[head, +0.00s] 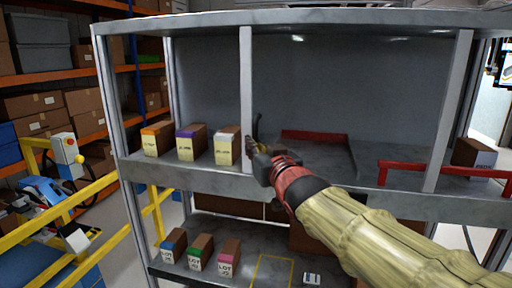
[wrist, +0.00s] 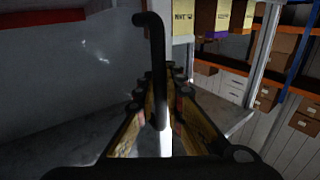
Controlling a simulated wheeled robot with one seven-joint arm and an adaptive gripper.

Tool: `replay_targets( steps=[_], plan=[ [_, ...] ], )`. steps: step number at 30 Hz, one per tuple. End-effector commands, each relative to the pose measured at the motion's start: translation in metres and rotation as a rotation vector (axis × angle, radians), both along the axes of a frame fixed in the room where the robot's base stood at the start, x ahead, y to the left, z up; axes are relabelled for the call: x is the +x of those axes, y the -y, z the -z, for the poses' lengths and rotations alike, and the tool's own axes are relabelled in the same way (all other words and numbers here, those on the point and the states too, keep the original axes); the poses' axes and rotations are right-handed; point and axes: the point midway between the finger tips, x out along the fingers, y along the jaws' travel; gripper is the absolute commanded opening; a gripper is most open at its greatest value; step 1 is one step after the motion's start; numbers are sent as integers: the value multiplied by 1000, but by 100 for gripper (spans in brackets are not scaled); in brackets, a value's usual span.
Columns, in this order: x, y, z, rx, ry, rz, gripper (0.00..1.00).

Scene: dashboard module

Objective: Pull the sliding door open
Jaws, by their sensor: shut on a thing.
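The sliding door shows in the head view as a pale upright frame bar (head: 246,85) at the front of the shelf unit. Its black bar handle (wrist: 155,45) runs down the middle of the wrist view and bends at the top. A small dark part of the handle (head: 256,127) shows in the head view. My gripper (head: 254,150) is at the bar, just above the middle shelf edge. In the wrist view its fingers (wrist: 159,82) are closed around the handle. The grip itself is partly hidden in the head view.
Several labelled boxes (head: 191,144) stand on the middle shelf left of the bar. A red rail (head: 440,170) is at the right. More boxes (head: 200,252) stand on the lower shelf. Yellow railings (head: 95,190) and storage racks (head: 75,80) are at the left.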

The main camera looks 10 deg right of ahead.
Motion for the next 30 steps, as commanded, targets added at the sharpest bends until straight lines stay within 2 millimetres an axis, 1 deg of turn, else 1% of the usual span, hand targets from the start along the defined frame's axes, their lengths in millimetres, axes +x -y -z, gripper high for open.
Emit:
replay_targets(
  steps=[9, 10, 13, 23, 26, 30],
  plan=[
    [0, 0, 0, 0, 0, 0, 0],
    [0, 0, 0, 0, 1, 0, 12],
    [0, 0, 0, 0, 1, 0, 18],
    [-2, 0, -1, 0, 1, 0, 18],
    [-9, 2, -1, 1, 2, 0, 18],
    [-31, 8, -2, 0, 4, 1, 18]
  ],
)
